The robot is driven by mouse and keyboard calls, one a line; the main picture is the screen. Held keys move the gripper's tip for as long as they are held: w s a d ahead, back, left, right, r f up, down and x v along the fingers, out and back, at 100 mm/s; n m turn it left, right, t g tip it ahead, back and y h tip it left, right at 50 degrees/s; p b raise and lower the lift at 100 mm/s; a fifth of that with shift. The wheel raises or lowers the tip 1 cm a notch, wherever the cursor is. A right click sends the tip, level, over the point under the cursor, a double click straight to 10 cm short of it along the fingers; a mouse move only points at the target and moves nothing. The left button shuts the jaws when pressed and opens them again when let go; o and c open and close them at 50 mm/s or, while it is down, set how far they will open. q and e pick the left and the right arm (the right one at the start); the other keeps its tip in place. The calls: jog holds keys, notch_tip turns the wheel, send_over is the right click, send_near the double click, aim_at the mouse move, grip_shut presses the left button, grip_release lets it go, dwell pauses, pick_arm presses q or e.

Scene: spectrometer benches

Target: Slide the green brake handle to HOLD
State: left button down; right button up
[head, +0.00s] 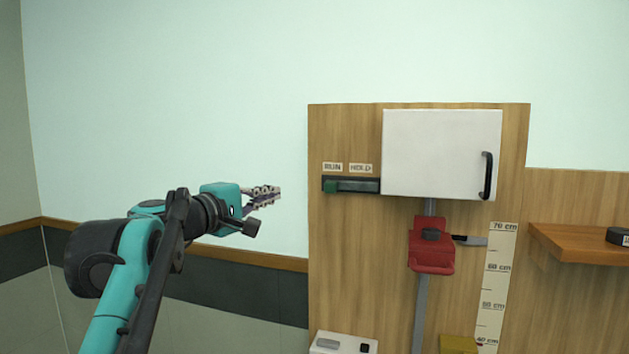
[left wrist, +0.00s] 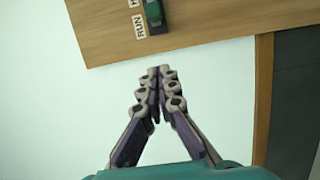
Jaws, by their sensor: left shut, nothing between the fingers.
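The green brake handle (head: 331,186) sits at the left end of its dark slot (head: 360,186), under the RUN label (head: 332,167). The HOLD label (head: 361,168) is to the right of RUN. My left gripper (head: 278,192) is left of the wooden panel, at about the handle's height in the head view, shut and empty. In the left wrist view the shut fingertips (left wrist: 158,70) point toward the panel edge, apart from the green handle (left wrist: 153,12) at the top. My right gripper is not in view.
The wooden panel (head: 340,260) carries a white cabinet (head: 440,150) with a black pull, just right of the slot. Below are a red carriage (head: 432,252) on a grey rail and a height scale (head: 492,290). A shelf (head: 580,243) is at right. Space left of the panel is clear.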

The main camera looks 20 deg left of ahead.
aim_at(352, 186)
pick_arm(q)
jog(key=shift+s, duration=0.15)
jog(key=p+x, duration=0.2)
jog(key=x, duration=0.9)
jog(key=d, duration=0.7)
jog(key=s+d+p, duration=0.1)
jog(key=d, duration=0.2)
jog(key=shift+s+d, duration=0.1)
jog(key=shift+d, duration=0.3)
jog(key=shift+a+f, duration=0.15)
jog(key=shift+a, duration=0.2)
jog(key=shift+d, duration=0.15)
